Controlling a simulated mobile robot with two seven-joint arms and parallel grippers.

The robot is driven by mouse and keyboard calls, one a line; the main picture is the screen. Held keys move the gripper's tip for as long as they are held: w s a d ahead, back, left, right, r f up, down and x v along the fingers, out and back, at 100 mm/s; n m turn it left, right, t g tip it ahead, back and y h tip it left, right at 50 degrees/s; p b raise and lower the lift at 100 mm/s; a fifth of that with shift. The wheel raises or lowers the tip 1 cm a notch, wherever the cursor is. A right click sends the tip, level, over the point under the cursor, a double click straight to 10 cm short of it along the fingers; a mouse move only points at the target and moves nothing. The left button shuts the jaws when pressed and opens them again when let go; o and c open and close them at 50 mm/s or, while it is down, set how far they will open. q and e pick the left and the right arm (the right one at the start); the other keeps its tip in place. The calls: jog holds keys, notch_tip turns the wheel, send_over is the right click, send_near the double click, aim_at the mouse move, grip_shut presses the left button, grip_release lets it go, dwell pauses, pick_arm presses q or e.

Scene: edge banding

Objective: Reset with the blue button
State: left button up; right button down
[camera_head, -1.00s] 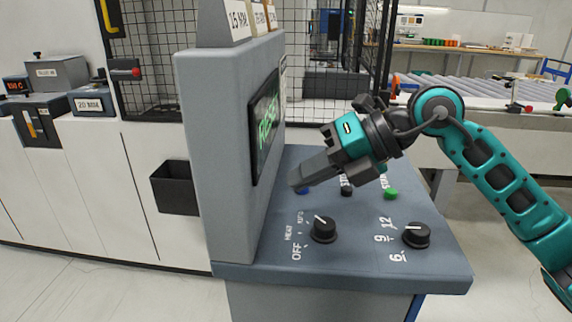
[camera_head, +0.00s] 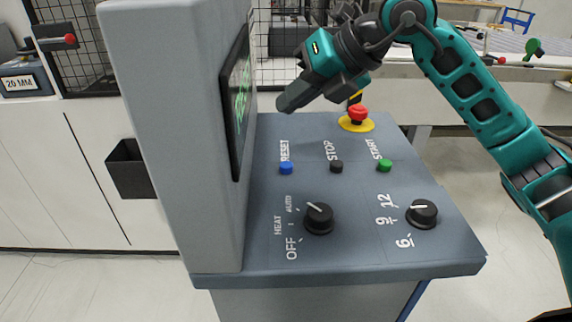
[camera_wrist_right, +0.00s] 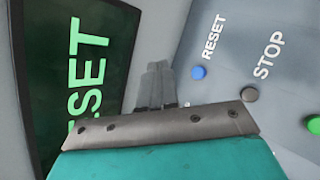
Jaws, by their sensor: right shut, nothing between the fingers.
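The blue RESET button (camera_head: 286,168) is on the sloped grey control panel (camera_head: 350,250), left of the black STOP button (camera_head: 336,167) and the green START button (camera_head: 384,165). My right gripper (camera_head: 284,104) is shut and empty. It is raised above the panel, behind the blue button in the head view, and does not touch it. In the right wrist view the blue button (camera_wrist_right: 198,73) is just right of the shut fingers (camera_wrist_right: 157,86). The screen (camera_wrist_right: 80,70) to the left shows green letters reading "RESET", partly covered by the gripper body. My left gripper is not in view.
The upright screen housing (camera_head: 170,140) stands close on the left. A red emergency stop (camera_head: 358,113) on a yellow base is at the panel's back. Two black knobs, the heat knob (camera_head: 319,217) and the numbered knob (camera_head: 423,213), are at the front.

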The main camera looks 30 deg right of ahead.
jog(key=b, duration=0.3)
send_over(292, 165)
notch_tip(292, 165, down, 4)
jog(key=shift+f, duration=0.25)
notch_tip(292, 165, down, 3)
jog(key=b, duration=0.2)
jog(key=shift+r+b, duration=0.1)
jog(key=shift+b, duration=0.2)
jog(key=shift+f+b, duration=0.35)
jog(key=shift+f, duration=0.05)
pick_arm(q)
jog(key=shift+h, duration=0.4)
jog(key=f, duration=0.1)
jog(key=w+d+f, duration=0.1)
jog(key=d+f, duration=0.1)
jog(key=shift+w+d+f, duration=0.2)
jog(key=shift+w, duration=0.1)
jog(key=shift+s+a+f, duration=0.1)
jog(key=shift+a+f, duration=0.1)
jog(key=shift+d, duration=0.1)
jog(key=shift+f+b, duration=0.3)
jog(key=shift+b, duration=0.1)
pick_arm(e)
jog(key=shift+f, duration=0.45)
